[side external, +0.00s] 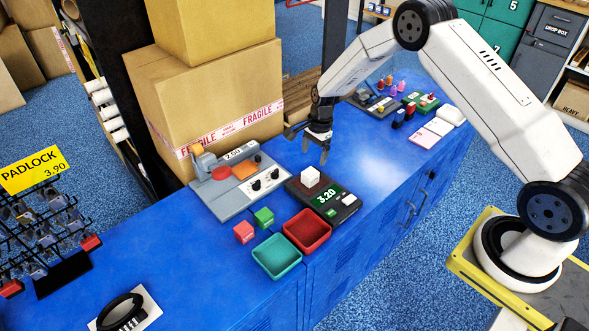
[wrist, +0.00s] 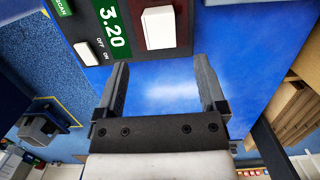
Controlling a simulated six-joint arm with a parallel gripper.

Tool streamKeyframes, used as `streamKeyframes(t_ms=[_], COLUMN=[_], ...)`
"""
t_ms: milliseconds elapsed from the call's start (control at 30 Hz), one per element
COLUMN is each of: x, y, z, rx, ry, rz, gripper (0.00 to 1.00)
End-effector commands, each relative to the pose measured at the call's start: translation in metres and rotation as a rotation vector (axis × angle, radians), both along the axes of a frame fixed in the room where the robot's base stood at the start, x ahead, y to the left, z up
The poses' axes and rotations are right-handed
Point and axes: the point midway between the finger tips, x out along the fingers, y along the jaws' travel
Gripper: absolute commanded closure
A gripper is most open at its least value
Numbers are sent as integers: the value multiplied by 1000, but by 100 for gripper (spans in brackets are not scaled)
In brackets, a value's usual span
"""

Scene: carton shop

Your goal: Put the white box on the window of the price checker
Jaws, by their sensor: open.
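The price checker (side external: 345,203) is a dark device on the blue counter, with a green display reading 3.20. The white box (side external: 310,176) rests on the dark reddish window at its far-left end. In the wrist view the white box (wrist: 158,28) sits on that window (wrist: 183,42), beside the green display (wrist: 113,30). My gripper (side external: 316,156) is above the counter, just beyond the box in the side view. In the wrist view its two fingers (wrist: 162,72) are apart, with only blue counter between them. The gripper is empty and apart from the box.
A grey device (side external: 235,182) with knobs stands left of the price checker. Red (side external: 244,232) and green (side external: 264,217) cubes, a teal tray (side external: 277,256) and a red tray (side external: 306,231) are in front. Big cartons (side external: 210,100) stand behind. Counter right of the checker is clear.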

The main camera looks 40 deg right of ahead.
Motion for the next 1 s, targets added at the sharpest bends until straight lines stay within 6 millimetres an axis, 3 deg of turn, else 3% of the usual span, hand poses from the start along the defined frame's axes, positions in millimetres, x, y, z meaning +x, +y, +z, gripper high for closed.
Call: streamKeyframes(t_ms=[100,333,1000], x=[0,0,0], y=[-3,-5,-6], z=[17,34,38], rx=[-1,0,-1], ry=[-2,0,0], rz=[0,0,3], gripper=[10,10,10])
